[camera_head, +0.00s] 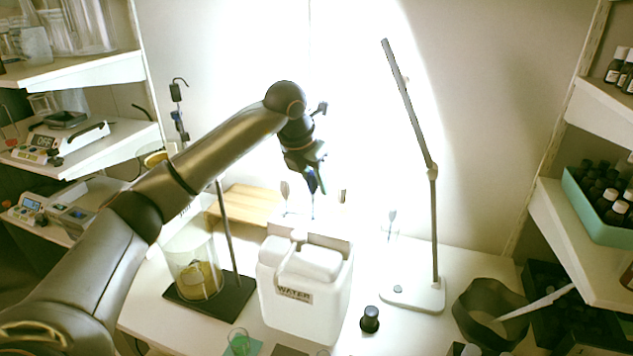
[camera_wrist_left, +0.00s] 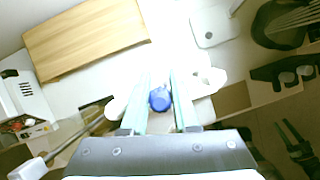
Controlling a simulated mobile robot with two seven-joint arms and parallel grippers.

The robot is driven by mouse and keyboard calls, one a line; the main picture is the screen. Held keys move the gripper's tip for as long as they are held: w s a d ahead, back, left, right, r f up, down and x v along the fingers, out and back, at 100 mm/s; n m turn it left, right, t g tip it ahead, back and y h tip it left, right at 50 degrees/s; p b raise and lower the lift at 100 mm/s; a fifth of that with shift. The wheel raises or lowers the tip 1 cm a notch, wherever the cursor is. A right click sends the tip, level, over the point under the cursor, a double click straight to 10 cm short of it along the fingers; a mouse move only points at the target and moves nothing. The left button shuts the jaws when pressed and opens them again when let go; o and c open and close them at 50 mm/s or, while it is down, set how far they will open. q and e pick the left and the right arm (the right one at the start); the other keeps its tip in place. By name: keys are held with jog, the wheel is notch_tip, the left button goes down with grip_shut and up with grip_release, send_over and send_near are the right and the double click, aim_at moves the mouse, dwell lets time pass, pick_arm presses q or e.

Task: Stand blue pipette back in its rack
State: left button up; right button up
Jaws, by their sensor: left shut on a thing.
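My left gripper (camera_head: 314,172) is raised above the back of the table, pointing down behind the water canister. It is shut on the blue pipette (camera_head: 312,184), which hangs roughly upright below the fingers. In the left wrist view the pipette's round blue bulb (camera_wrist_left: 159,99) sits between the two fingers of the gripper (camera_wrist_left: 160,108). A grey-bulbed pipette (camera_head: 285,190) stands left of the blue one, behind the canister. The rack is hard to make out in the bright glare and behind the canister. My right gripper is not in view.
A white water canister (camera_head: 305,290) stands in front of the gripper. A desk lamp (camera_head: 433,210) is to the right, and a stand with a glass beaker (camera_head: 193,268) to the left. A wooden board (camera_head: 243,202) lies behind. A black-capped bottle (camera_head: 370,319) stands in front.

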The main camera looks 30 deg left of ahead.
aim_at(310, 173)
pick_arm(q)
jog(key=shift+f, duration=0.2)
jog(key=shift+f+b, duration=0.6)
jog(key=shift+f, duration=0.2)
jog(key=shift+f, duration=0.15)
jog(key=o, duration=0.8)
jog(key=shift+c, duration=0.2)
jog(key=shift+p+v, duration=1.35)
jog(key=shift+v, duration=1.2)
